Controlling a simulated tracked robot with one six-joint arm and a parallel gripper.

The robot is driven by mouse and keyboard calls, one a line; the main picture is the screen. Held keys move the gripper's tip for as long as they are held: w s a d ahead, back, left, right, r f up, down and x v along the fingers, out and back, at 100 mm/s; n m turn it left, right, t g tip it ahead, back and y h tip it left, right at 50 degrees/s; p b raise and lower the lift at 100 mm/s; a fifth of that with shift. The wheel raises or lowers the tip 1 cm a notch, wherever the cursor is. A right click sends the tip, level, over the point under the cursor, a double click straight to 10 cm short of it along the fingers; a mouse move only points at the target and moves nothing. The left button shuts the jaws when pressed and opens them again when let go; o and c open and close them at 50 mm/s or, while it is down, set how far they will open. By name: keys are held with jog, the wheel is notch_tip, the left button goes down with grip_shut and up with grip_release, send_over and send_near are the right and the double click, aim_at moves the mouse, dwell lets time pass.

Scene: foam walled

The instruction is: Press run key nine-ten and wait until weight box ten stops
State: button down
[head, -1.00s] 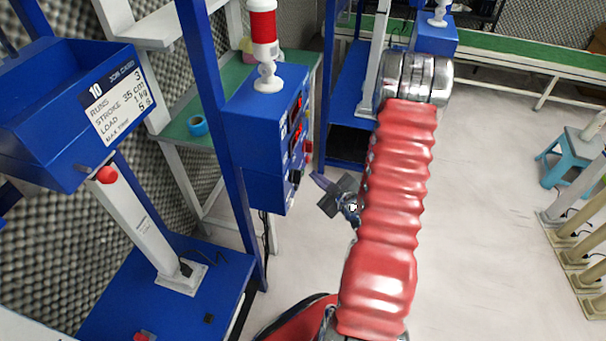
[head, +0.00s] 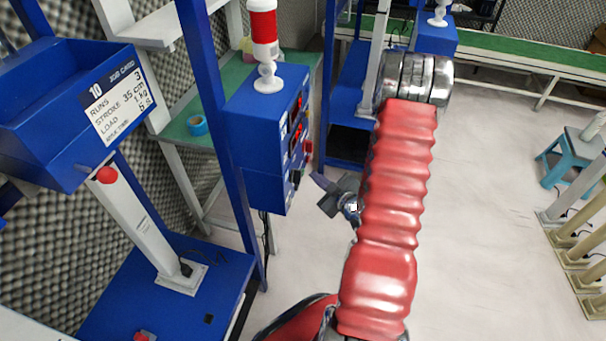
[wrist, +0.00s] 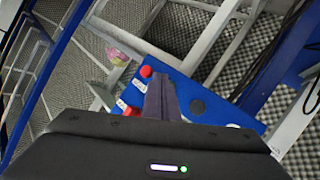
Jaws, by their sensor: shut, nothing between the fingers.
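A blue box (head: 40,110) with a job card numbered 10 stands at the left of the head view, above a white slanted column with a red knob. The blue control box (head: 262,150) is in the middle, with red lit displays and keys on its right face. In the wrist view its panel (wrist: 235,116) shows red buttons, a black round control and small labels; I cannot read which key is nine-ten. My gripper (head: 317,178) is shut and empty, its fingertips close to the panel's lower part. The fingers (wrist: 160,82) hide part of the panel; contact cannot be told.
A red and white signal lamp (head: 264,45) stands on the control box. Blue frame posts rise beside it. A green shelf (head: 230,95) holds a blue tape roll (head: 197,125). A blue stool (head: 572,158) and beige posts stand at the right. The pale floor between is clear.

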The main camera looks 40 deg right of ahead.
jog(key=shift+w+a, duration=0.1)
dwell(0.3)
jog(key=shift+w+a, duration=0.2)
jog(key=shift+w, duration=0.1)
